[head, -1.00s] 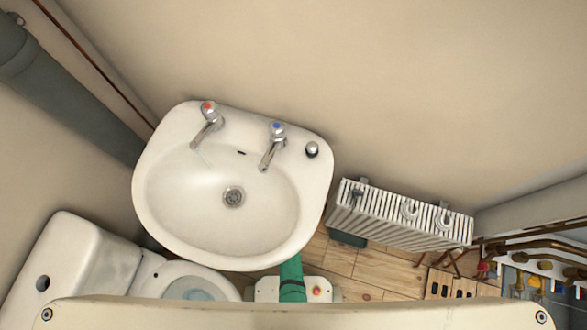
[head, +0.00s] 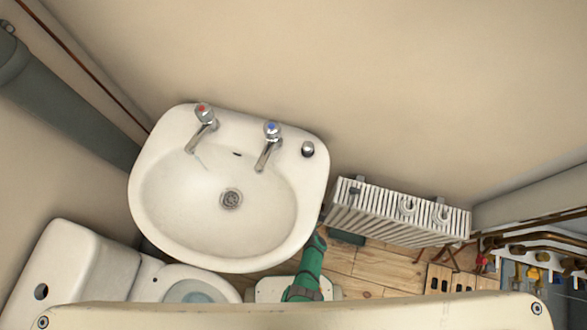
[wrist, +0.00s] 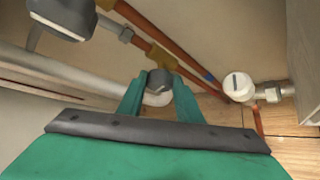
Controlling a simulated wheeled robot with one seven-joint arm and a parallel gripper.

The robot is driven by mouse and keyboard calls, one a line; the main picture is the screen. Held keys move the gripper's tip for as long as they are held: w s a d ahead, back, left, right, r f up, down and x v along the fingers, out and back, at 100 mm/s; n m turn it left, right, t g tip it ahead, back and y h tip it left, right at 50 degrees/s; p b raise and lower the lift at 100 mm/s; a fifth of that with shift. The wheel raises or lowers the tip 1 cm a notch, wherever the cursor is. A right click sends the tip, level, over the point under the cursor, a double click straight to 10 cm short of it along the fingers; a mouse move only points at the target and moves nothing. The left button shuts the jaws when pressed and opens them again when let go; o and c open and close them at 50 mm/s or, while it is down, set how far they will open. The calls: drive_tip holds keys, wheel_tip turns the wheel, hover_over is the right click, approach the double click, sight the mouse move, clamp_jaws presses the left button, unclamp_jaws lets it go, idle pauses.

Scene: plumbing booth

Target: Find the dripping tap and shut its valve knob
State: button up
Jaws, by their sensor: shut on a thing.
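The basin (head: 145,205) has a red-marked tap (head: 203,118) on the left and a blue-marked tap (head: 270,140) on the right in the head view. A faint thin streak shows below the red-marked tap's spout; none is clear under the blue-marked one. In the wrist view, my gripper (wrist: 159,84) is shut on a dark grey valve knob (wrist: 160,78), with one green finger on each side. Which tap this valve feeds I cannot tell. A white round valve with a slotted face (wrist: 238,85) sits to the right, apart from my gripper. In the head view my fingertips are hidden.
Copper pipes (wrist: 190,75) and a pale pipe (wrist: 60,75) run close around my gripper. A white radiator (head: 400,215) stands right of the basin, a toilet (head: 190,288) at lower left. Valves and brass pipes (head: 540,255) are at far right. Some wooden floor (head: 375,268) is clear.

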drive_tip(key=shift+w, duration=0.1)
idle(0.4)
drive_tip(key=o, duration=1.1)
drive_tip(key=shift+c, duration=0.2)
drive_tip(key=v, duration=1)
drive_tip(key=shift+s, duration=0.45)
drive_tip(key=shift+d, duration=0.15)
